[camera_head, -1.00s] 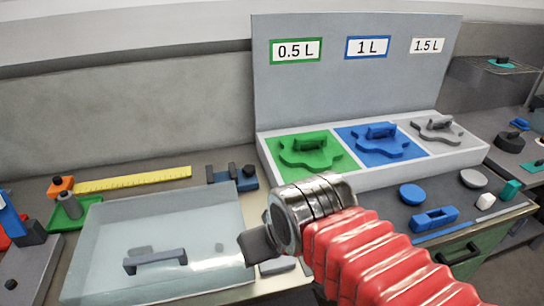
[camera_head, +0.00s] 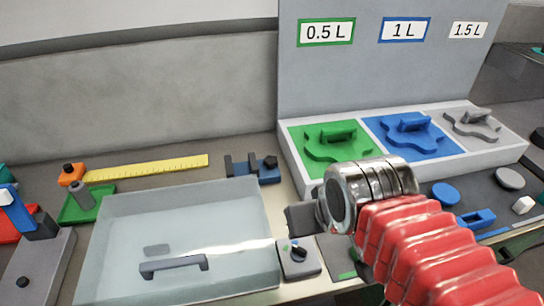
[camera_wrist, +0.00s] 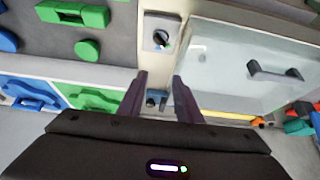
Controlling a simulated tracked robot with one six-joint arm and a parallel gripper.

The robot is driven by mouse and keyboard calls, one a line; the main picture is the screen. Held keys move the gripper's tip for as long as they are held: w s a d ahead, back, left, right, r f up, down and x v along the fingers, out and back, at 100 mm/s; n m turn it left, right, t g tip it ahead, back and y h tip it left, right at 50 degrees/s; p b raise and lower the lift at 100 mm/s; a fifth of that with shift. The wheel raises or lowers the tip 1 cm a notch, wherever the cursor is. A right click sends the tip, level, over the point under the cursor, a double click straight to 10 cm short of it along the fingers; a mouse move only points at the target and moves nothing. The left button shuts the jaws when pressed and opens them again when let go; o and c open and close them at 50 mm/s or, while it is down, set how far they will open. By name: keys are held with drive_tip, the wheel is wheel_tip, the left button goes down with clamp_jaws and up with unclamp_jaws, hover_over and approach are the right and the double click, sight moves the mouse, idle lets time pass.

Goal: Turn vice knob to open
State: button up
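The vice (camera_head: 240,171) is a small blue block with dark upright jaws, standing at the back of the bench behind the clear box. Its dark knob (camera_head: 270,162) is at its right end. In the wrist view the vice (camera_wrist: 156,97) shows small, beyond and between my finger tips. My gripper (camera_wrist: 159,78) is open and empty there, its two dark fingers apart. In the head view my gripper (camera_head: 301,218) is a dark shape in front of and to the right of the vice, apart from it; its fingers cannot be made out there.
A clear box (camera_head: 180,225) with a dark handle fills the front left. A grey dial box (camera_head: 297,262) stands at its right. A yellow ruler (camera_head: 150,167) lies left of the vice. A white tray (camera_head: 296,170) with green, blue and grey panels stands at the right.

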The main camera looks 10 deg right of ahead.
drive_tip(key=shift+o, duration=1.4)
drive_tip(key=shift+w+r, duration=0.15)
drive_tip(key=shift+w, duration=0.05)
drive_tip(key=shift+o, duration=0.2)
drive_tip(key=w+r+m, duration=0.3)
drive_tip(key=w+m, duration=0.4)
drive_tip(key=w, duration=0.1)
drive_tip(key=shift+w+d+m+g+y, duration=0.15)
drive_tip(key=shift+d+m+g+y, duration=0.15)
drive_tip(key=shift+d+m, duration=0.1)
drive_tip(key=m+g+y, duration=0.1)
drive_tip(key=m+y, duration=0.1)
drive_tip(key=m, duration=1.9)
hover_over(271, 160)
drive_tip(key=s+d, duration=0.4)
drive_tip(key=s, duration=0.1)
wheel_tip(271, 160, down, 6)
drive_tip(key=shift+w+r, duration=0.15)
drive_tip(key=shift+w, duration=0.1)
drive_tip(key=shift+a+g, duration=0.1)
drive_tip(key=shift+g, duration=0.2)
drive_tip(key=x, duration=1.3)
drive_tip(key=shift+w+a+f, duration=0.15)
drive_tip(key=shift+w+f, duration=0.05)
drive_tip(key=shift+f, duration=0.1)
